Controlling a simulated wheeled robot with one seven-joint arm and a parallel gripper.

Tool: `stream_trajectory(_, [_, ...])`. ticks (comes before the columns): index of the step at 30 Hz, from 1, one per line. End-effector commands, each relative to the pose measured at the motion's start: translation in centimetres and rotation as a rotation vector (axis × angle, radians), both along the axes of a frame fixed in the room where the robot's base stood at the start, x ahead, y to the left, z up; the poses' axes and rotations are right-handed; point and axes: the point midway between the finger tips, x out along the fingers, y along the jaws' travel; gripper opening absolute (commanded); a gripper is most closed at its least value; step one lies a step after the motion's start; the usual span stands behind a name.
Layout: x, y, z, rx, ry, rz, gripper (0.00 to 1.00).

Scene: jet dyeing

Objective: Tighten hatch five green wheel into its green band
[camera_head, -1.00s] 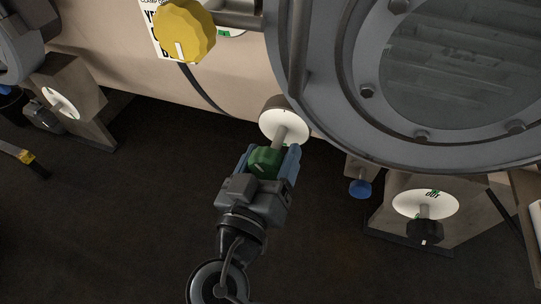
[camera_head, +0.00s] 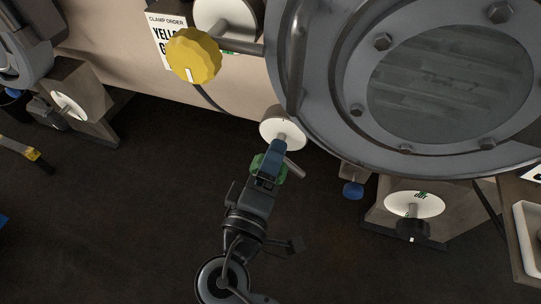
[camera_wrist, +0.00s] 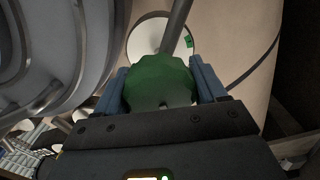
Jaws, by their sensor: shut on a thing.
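The green wheel (camera_wrist: 158,82) fills the middle of the wrist view, on a grey stem in front of a white round dial. My gripper (camera_wrist: 162,86) is shut on it, with a blue finger on each side. A small green band (camera_wrist: 189,42) shows on the dial's right edge in the wrist view. In the head view my gripper (camera_head: 272,160) partly covers the green wheel (camera_head: 257,166). The white dial (camera_head: 283,133) sits just beyond it, and no green band can be made out there.
The large round hatch (camera_head: 440,85) is close at the upper right. A yellow knob (camera_head: 193,54) with a clamp order sign stands at the upper left. A black knob (camera_head: 412,229) and a blue knob (camera_head: 353,190) are at the right.

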Motion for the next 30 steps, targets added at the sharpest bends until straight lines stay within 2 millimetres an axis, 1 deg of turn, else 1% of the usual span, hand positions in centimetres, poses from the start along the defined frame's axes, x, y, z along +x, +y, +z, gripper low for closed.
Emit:
stream_trajectory(1, [-0.05,0.07,0.31,-0.044,0.017,0.002,0.4])
stream_trajectory(7, [-0.05,0.1,0.31,-0.221,0.082,0.003,0.4])
stream_trajectory(30, [-0.07,0.12,-0.12,-0.908,0.331,0.004,0.4])
